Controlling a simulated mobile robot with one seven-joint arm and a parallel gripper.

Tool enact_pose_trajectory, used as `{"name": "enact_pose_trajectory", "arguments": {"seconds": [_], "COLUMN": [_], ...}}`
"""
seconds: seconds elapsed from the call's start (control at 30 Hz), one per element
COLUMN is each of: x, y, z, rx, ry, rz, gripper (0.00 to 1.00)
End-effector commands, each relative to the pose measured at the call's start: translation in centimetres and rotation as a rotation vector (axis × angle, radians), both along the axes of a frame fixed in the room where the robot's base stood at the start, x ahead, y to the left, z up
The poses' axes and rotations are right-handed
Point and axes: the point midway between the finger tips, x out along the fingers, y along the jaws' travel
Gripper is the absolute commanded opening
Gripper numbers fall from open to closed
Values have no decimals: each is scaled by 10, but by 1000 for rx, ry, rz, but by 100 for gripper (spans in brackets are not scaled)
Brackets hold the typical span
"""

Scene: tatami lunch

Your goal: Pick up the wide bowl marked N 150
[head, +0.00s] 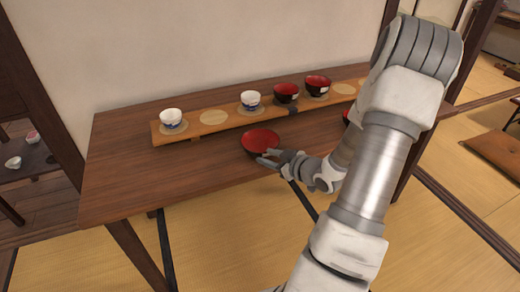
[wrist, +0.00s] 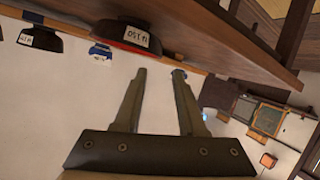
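The wide bowl (head: 262,139), red inside and dark outside, stands on the table in front of the long board in the head view. In the wrist view, which is upside down, a dark bowl (wrist: 112,37) with a white label reading about N 150 shows just beyond my fingertips. My gripper (head: 268,157) is at the bowl's near right side in the head view; whether it touches cannot be told. In the wrist view my gripper (wrist: 160,72) has its two fingers apart, with nothing visible between them.
The wooden board (head: 231,121) carries a white cup (head: 171,116), another white cup (head: 250,99), and two red-and-dark bowls (head: 286,91), (head: 318,84) on round mats. My arm partly hides a red item (head: 346,117) at right. The front left tabletop (head: 150,180) is clear.

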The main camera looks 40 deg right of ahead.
Motion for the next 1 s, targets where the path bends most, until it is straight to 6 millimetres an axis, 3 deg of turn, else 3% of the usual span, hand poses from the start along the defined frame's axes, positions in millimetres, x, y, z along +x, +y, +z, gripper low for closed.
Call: {"name": "enact_pose_trajectory", "arguments": {"seconds": [0.2,0.47,0.7,1.0], "x": [39,56,91,104], "y": [3,4,7,7], "z": [-17,-24,-39,-42], "rx": [1,-1,-1,0], "ry": [0,1,0,2], "rz": [2,0,1,-2], "gripper": [40,40,40,40]}}
